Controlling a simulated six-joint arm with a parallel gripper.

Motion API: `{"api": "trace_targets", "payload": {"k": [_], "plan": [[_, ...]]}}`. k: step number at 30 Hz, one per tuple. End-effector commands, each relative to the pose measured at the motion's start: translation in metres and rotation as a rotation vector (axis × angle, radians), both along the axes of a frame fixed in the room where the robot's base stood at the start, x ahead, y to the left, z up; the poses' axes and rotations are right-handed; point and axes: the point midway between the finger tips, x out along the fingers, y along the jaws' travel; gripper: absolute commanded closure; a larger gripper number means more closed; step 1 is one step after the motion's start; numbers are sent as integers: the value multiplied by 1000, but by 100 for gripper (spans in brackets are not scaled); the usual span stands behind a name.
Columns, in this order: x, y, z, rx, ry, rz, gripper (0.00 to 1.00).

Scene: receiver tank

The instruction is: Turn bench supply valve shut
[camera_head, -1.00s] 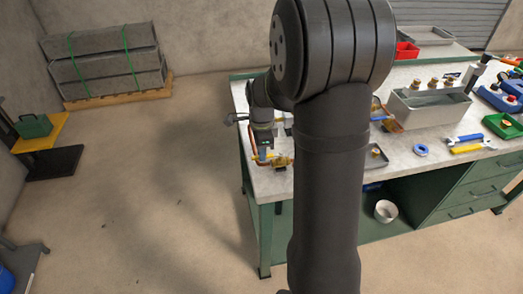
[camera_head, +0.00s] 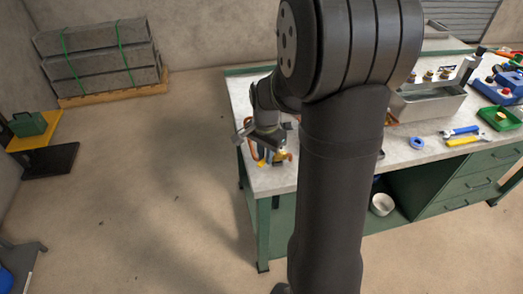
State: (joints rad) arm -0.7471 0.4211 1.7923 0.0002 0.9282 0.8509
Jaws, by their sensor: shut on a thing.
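The bench supply valve (camera_head: 282,157), a small brass and orange fitting, sits near the left front corner of the workbench. My gripper (camera_head: 268,153) is at the valve, pointing down and shut on its handle. The jaws cover most of the handle, so its exact angle is hard to tell. An orange curved part (camera_head: 254,151) shows just left of the jaws. My own arm stands in front and hides the bench to the right of the valve.
The pale workbench top (camera_head: 290,181) has a grey tank (camera_head: 428,107), a blue ring (camera_head: 417,143), wrenches (camera_head: 462,135) and a green tray (camera_head: 498,119) on its right side. A white bowl (camera_head: 382,204) is on the lower shelf.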

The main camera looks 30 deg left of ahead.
Motion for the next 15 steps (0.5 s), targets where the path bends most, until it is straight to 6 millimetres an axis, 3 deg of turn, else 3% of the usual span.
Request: {"api": "trace_targets", "payload": {"k": [15], "plan": [[5,-31,1,0,-1,485,100]]}}
